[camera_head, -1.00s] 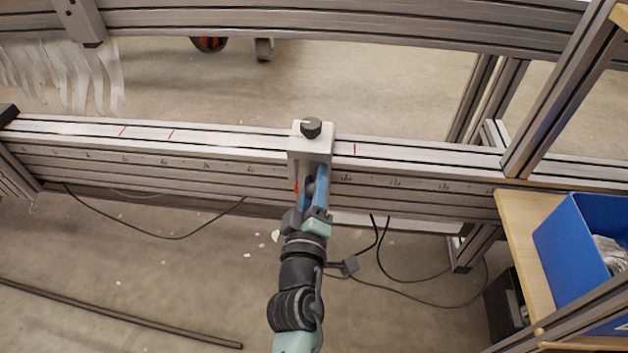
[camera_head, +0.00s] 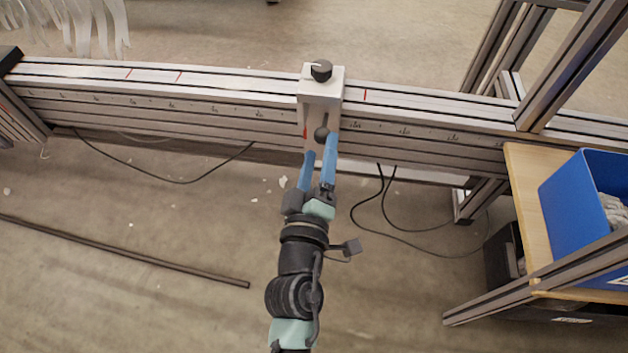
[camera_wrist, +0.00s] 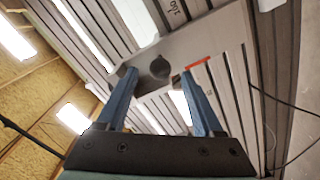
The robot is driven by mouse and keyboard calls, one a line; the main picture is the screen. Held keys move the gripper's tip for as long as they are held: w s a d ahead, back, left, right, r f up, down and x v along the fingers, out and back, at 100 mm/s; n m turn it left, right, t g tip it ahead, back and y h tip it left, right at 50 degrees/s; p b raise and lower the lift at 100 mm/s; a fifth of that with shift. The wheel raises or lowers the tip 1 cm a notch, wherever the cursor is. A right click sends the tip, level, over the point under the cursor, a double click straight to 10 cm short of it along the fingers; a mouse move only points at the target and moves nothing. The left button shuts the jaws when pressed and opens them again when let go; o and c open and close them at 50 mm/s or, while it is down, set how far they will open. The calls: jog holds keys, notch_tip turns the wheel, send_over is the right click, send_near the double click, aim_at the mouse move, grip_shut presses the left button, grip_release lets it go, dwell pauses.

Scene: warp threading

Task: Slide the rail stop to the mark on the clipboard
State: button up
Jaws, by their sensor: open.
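The rail stop (camera_head: 312,88) is a pale grey block over the rail's top edge and front face, with a dark knob on top and a dark round knob (camera_head: 321,134) on its front. It stands between red marks, with one red mark (camera_head: 365,96) to its right. My gripper (camera_head: 320,146) is open just in front of the stop's front knob. In the wrist view the blue fingers (camera_wrist: 158,88) are apart, one on each side of the round knob (camera_wrist: 160,68), holding nothing. A red pointer (camera_wrist: 197,63) shows on the stop there. No clipboard is in view.
The metal rail (camera_head: 220,88) with a printed scale runs across the view. Two more red marks lie on its left part. A blue bin (camera_head: 575,200) stands on a wooden shelf (camera_head: 527,185) at right. Cables hang below the rail.

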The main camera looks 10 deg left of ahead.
jog(key=s, duration=0.6)
jog(key=shift+s, duration=0.3)
